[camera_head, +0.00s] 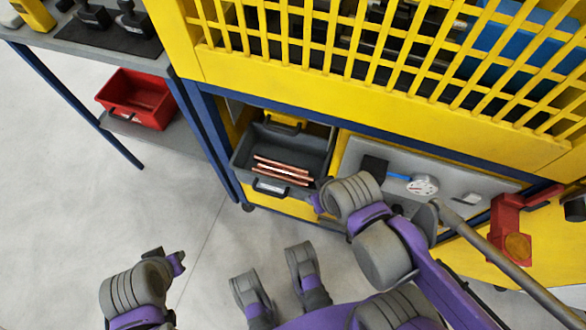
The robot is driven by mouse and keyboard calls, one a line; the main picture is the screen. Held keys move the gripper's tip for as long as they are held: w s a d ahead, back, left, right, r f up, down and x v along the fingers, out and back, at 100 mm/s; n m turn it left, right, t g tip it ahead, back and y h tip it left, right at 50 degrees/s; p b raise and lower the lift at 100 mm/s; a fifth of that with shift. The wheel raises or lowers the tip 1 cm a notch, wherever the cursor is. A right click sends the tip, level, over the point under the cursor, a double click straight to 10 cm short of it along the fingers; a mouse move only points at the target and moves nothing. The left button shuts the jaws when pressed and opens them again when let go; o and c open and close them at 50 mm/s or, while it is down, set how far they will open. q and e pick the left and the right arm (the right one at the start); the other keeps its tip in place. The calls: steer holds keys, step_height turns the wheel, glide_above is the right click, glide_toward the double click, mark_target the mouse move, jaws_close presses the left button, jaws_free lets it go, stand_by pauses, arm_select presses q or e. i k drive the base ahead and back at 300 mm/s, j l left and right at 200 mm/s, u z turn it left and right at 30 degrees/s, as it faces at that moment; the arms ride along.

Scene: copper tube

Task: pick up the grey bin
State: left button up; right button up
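The grey bin (298,142) sits in the lower opening of the yellow and blue workstation. Several copper tubes (283,171) lie in it. My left gripper (168,258) is low at the left over the floor, well away from the bin. Its fingers are too hidden to tell whether they are open.
A red bin (139,97) stands on a lower shelf at the left. A grey panel (447,178) with a blue-handled white tool (420,184) lies right of the grey bin. A red tool (511,225) stands further right. The yellow grille (380,45) overhangs the opening. Open floor lies in front.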

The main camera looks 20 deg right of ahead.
mark_target(276, 165)
steer(key=j+z, duration=0.15)
steer(key=z, duration=0.35)
steer(key=j+z, duration=0.15)
steer(key=z, duration=0.35)
steer(key=j+z, duration=0.15)
steer(key=z, duration=0.3)
steer(key=k+j+z, duration=0.1)
steer(key=j+z, duration=0.15)
steer(key=k+j+z, duration=0.2)
steer(key=j, duration=0.2)
steer(key=k+j+z, duration=0.1)
steer(key=j+z, duration=0.15)
steer(key=k+j, duration=0.15)
steer(key=j, duration=0.15)
steer(key=k+j, duration=0.15)
steer(key=j, duration=0.15)
